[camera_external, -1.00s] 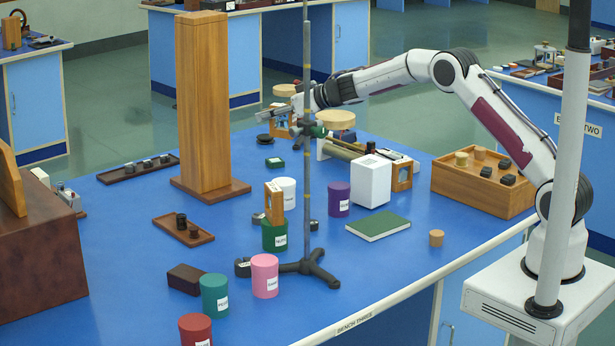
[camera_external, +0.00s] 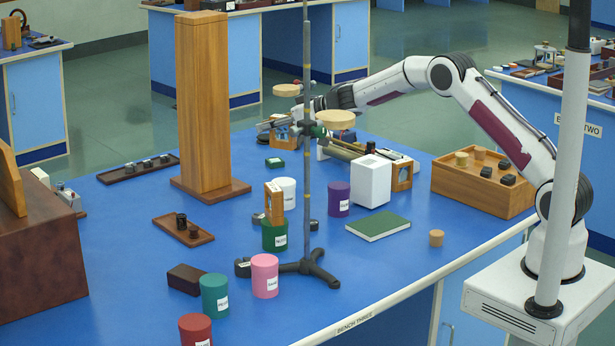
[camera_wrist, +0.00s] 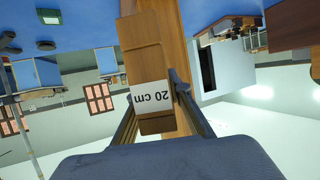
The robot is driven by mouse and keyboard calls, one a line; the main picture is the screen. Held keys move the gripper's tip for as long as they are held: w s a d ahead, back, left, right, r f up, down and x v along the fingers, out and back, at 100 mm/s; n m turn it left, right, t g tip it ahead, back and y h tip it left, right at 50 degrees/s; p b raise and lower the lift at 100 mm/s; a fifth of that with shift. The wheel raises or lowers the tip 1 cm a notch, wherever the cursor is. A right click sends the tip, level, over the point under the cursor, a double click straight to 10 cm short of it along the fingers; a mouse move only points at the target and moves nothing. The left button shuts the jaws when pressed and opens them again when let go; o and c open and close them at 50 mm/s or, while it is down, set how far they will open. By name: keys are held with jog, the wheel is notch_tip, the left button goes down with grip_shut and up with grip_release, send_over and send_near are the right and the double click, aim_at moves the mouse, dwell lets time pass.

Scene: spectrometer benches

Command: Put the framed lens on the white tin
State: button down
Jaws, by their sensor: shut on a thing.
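My gripper (camera_external: 278,123) is beyond the stand pole, above the far part of the blue bench. It is shut on a wooden framed lens (camera_external: 282,135). In the wrist view the framed lens (camera_wrist: 144,65) sits between the fingers with an upside-down "20 cm" label; its glass is not visible there. The white tin (camera_external: 289,183) stands nearer the camera, apart from the held frame, partly hidden by another wooden frame (camera_external: 274,203) on the green tin (camera_external: 275,238). The white tin is not clearly seen in the wrist view.
A tall wooden column (camera_external: 204,110) stands left of my gripper. The stand pole (camera_external: 307,180) rises right of the white tin. A purple tin (camera_external: 338,199), white box (camera_external: 371,180) and green book (camera_external: 378,226) lie to the right. A pink tin (camera_external: 264,275) stands nearer.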

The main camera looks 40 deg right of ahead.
jog(key=shift+f, duration=2.9)
jog(key=shift+f, duration=0.15)
jog(key=shift+f, duration=1.75)
jog(key=c, duration=1.8)
grip_release()
jog(key=shift+f, duration=0.15)
jog(key=shift+c, duration=0.2)
jog(key=shift+s+r, duration=0.15)
jog(key=shift+r, duration=0.05)
jog(key=v, duration=1.1)
jog(key=shift+s+d, duration=0.2)
jog(key=shift+s, duration=0.1)
